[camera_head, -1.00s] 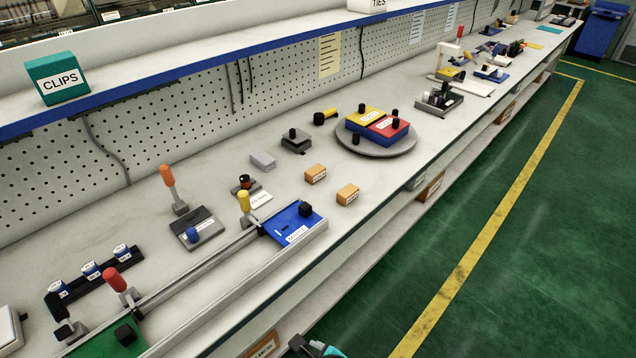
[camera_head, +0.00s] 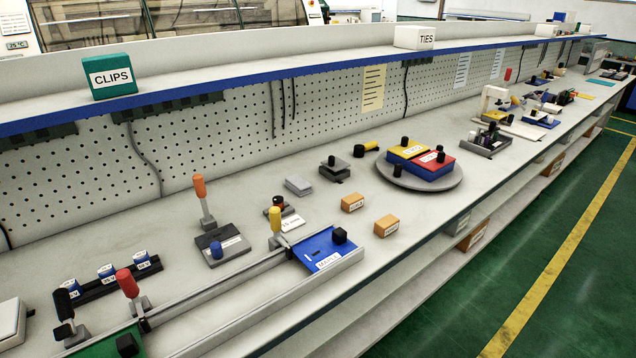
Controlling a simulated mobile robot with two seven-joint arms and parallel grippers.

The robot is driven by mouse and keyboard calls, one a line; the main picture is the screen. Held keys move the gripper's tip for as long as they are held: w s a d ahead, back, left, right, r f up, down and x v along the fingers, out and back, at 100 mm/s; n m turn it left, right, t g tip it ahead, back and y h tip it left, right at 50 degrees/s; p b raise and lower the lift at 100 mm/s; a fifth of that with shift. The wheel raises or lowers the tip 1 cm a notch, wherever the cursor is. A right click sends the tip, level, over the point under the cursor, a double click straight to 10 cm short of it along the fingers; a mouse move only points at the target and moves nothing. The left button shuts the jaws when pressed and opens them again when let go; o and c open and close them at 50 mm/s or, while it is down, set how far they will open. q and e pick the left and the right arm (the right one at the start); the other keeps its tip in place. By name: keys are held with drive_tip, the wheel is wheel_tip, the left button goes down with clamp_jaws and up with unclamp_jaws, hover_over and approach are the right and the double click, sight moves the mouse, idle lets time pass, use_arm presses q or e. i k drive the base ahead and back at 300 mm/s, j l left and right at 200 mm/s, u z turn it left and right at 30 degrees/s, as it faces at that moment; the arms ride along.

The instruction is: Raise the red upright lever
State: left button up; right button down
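A red-handled lever (camera_head: 127,284) stands near the front left of the bench, on a small grey base beside a long metal rail. Its handle stands nearly upright, tilted slightly left. A second, small red upright shape (camera_head: 508,75) shows far down the bench, too small to make out well. An orange-handled lever (camera_head: 199,187) stands upright further back, by a dark plate with a blue knob. A yellow handle (camera_head: 275,221) stands by the far part of the rail. Neither of my grippers is in view.
A green plate (camera_head: 100,347) and a blue plate (camera_head: 327,250) sit at the rail. A black rack (camera_head: 95,288) with small labelled containers lies behind the red lever. A round turntable (camera_head: 440,184) carries yellow and red blocks. Green floor (camera_head: 480,250) lies open at right.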

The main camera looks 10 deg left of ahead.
sight(125, 277)
drive_tip(key=u, duration=1.5)
drive_tip(key=k+j, duration=0.05)
